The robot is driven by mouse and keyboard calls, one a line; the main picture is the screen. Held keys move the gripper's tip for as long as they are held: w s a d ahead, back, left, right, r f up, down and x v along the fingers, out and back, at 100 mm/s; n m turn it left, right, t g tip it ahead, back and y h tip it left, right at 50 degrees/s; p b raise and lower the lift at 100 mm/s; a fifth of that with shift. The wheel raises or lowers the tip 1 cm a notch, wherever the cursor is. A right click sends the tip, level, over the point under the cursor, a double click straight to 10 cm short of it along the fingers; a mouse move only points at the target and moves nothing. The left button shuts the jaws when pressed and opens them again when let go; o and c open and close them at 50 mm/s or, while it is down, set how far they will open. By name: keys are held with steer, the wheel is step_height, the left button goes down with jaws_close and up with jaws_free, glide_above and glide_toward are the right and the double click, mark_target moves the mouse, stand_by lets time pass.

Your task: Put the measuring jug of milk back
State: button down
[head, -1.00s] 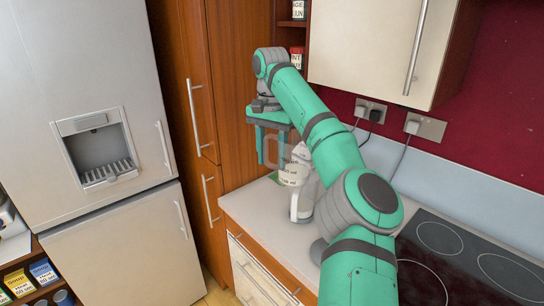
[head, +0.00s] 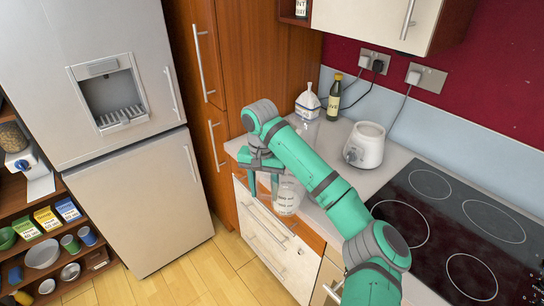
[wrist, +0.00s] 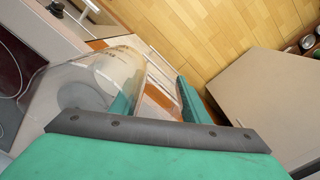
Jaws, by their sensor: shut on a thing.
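The measuring jug (head: 288,194) is clear with printed marks, and it shows at the front edge of the counter in the head view. In the wrist view the jug (wrist: 110,72) is large at the left and looks tilted, with a pale grey patch inside. My gripper (head: 263,182) is shut on it at its side, likely at the handle, which the fingers mostly hide. In the wrist view my gripper (wrist: 158,98) has one finger seen through the clear wall. I cannot tell how much milk is inside.
A tall steel fridge (head: 135,200) with a closed lower door stands at the left, beside shelves of food. A white appliance (head: 366,146), an oil bottle (head: 334,98) and a white jar (head: 307,103) stand on the counter. The hob (head: 450,225) is at the right. The wooden floor (head: 225,265) is clear.

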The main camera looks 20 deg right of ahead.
steer(key=s+a+f+n, duration=0.2)
steer(key=s+a+f, duration=0.2)
steer(key=f, duration=0.8)
steer(key=s+a+f+n, duration=0.2)
steer(key=s+a+f, duration=0.2)
steer(key=a+f, duration=0.3)
steer(key=s+a+f+n, duration=0.2)
steer(key=s+a+f, duration=0.3)
steer(key=f, duration=1.2)
steer(key=shift+a+f, duration=0.3)
steer(key=shift+f, duration=0.05)
